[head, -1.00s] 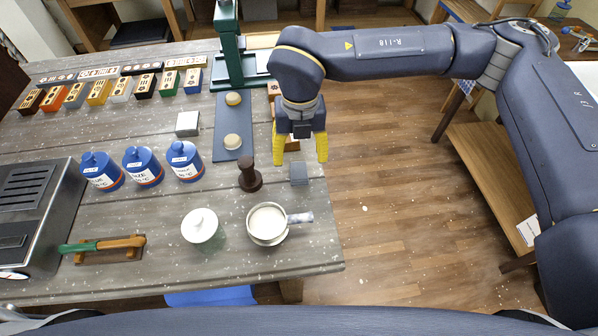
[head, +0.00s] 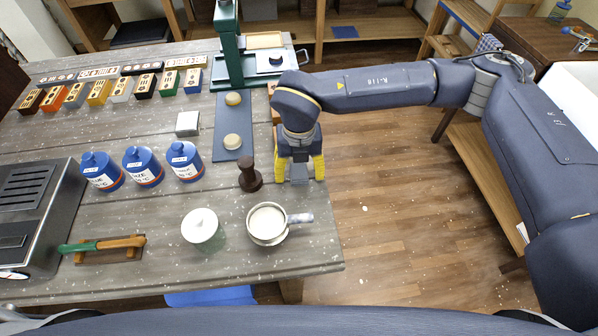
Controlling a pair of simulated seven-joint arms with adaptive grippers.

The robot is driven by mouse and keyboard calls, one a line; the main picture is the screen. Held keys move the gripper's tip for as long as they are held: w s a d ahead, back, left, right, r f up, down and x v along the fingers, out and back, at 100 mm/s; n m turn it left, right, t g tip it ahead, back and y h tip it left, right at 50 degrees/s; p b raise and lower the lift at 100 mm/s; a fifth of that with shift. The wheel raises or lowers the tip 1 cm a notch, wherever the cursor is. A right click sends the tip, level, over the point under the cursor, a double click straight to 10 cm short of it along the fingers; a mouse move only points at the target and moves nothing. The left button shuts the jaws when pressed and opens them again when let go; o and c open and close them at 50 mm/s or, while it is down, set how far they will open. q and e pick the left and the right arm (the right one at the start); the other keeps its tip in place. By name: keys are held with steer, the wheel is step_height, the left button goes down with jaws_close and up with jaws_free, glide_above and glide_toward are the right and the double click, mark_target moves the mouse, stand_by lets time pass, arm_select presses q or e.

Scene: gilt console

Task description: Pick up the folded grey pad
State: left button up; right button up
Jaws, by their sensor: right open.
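The folded grey pad (head: 299,174) is a small grey block near the right edge of the grey wooden table (head: 325,225). My right gripper (head: 299,178) points down over it, with one yellow finger on each side of the pad. The jaws are open. Part of the pad is hidden under the gripper body, and I cannot tell whether the fingers touch it. My left gripper is not in view.
A dark brown tamper (head: 250,175) stands just left of the gripper. A pan of white content (head: 268,222) and a white lidded jar (head: 201,228) stand nearer me. Blue canisters (head: 184,160) are to the left; a green press (head: 230,45) stands behind.

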mark_target(299, 170)
steer(key=shift+o, duration=0.2)
steer(key=c, duration=1)
steer(key=shift+r, duration=0.1)
step_height(299, 170, up, 20)
steer(key=shift+f, duration=0.1)
stand_by(0.3)
steer(key=shift+o, duration=1)
steer(key=c, duration=0.5)
